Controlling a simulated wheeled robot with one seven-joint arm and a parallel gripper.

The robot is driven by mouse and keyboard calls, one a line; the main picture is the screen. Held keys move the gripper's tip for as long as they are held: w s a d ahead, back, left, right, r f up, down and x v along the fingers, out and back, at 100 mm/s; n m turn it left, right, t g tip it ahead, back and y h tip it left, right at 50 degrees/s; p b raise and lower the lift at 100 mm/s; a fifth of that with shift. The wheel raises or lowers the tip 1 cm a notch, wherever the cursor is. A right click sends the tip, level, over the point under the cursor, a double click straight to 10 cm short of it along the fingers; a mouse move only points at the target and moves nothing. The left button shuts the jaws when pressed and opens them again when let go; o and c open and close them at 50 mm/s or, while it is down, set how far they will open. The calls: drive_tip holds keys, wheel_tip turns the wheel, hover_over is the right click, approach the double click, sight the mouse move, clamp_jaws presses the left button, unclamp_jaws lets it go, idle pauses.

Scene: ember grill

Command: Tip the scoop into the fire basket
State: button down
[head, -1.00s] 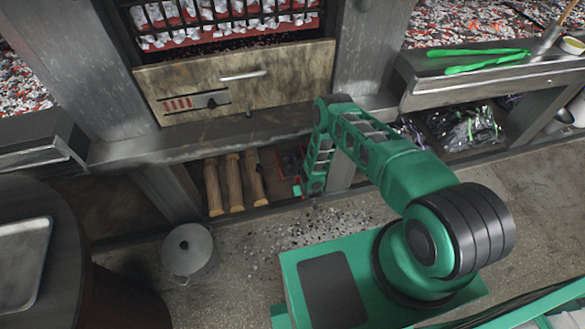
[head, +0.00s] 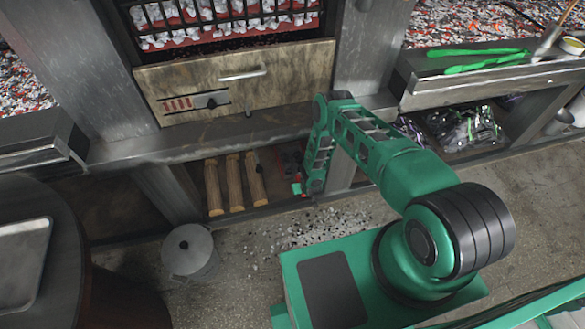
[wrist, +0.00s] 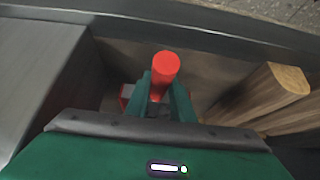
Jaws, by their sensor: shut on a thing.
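In the wrist view my gripper (wrist: 160,96) is shut on a red, round-ended handle (wrist: 166,66), which appears to be the scoop's. The rest of that object is hidden behind my fingers and wrist; a small red and grey part shows beside the left finger. In the head view my gripper is low at the shelf opening under the counter, largely hidden by my arm, with a bit of red (head: 297,188) beside it. The fire basket (head: 226,14), black bars with white and red coals behind them, is at the top, above the wooden drawer front.
A metal pot (head: 189,252) is on the floor. Green tongs (head: 484,61) lie on the right counter. A round table (head: 62,215) is at left.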

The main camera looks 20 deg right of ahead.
wheel_tip(320, 180, up, 10)
drive_tip(key=shift+r, duration=0.25)
idle(0.4)
